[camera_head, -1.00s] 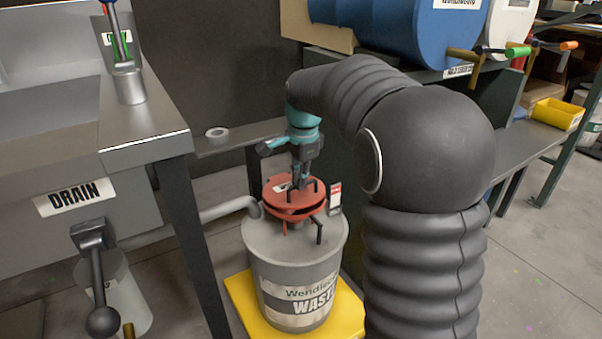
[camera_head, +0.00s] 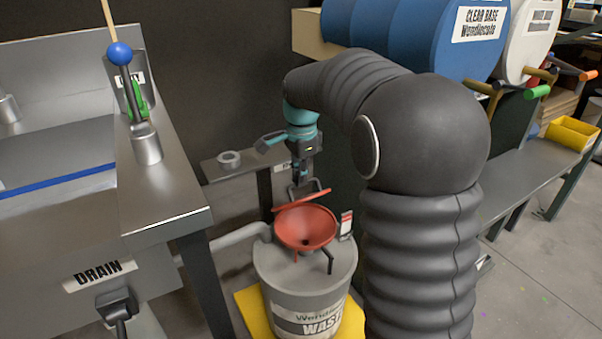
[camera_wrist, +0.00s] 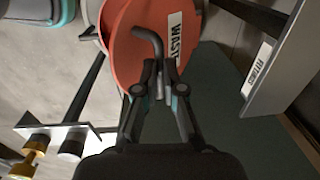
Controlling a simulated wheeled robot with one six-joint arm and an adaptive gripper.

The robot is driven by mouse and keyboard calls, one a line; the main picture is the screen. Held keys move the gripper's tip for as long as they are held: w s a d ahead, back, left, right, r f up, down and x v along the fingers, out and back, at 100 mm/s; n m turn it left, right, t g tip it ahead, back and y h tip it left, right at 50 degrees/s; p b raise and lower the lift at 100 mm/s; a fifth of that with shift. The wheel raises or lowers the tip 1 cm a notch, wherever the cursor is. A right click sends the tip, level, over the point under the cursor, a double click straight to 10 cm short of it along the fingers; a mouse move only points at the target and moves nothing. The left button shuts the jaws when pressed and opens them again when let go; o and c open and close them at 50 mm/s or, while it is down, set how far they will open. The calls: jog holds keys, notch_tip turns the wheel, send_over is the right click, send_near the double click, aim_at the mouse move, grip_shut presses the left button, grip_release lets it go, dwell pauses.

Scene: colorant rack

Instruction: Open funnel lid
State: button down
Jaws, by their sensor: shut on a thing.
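The red funnel (camera_head: 305,230) sits on top of the grey waste drum, and its bowl shows from above. Its red lid (camera_head: 310,199) is raised and tilted above the funnel's back rim, apart from the front of the bowl. In the wrist view the lid (camera_wrist: 130,58) carries a WASTE label, and a dark bent handle (camera_wrist: 151,40) stands on it. My gripper (camera_head: 299,188) is at the lid's handle; in the wrist view its fingers (camera_wrist: 160,88) are closed on the handle's lower part. The fingertips' exact contact is partly hidden.
The waste drum (camera_head: 285,270) stands on a yellow base (camera_head: 246,312). Blue barrels (camera_head: 430,30) are at the upper right.

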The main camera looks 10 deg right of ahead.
jog(key=shift+w+a+f, duration=0.2)
jog(key=shift+w+f, duration=0.05)
jog(key=shift+f, duration=0.25)
jog(key=c, duration=1.4)
grip_release()
jog(key=shift+w+a+f, duration=0.1)
jog(key=shift+f, duration=0.1)
jog(key=shift+o, duration=0.9)
jog(key=shift+w+f, duration=0.2)
jog(key=shift+w, duration=0.1)
jog(key=shift+s+r, duration=0.2)
jog(key=shift+r, duration=0.45)
notch_tip(320, 180, up, 12)
jog(key=shift+s+d+f, duration=0.2)
jog(key=shift+s+f, duration=0.05)
jog(key=shift+s, duration=0.05)
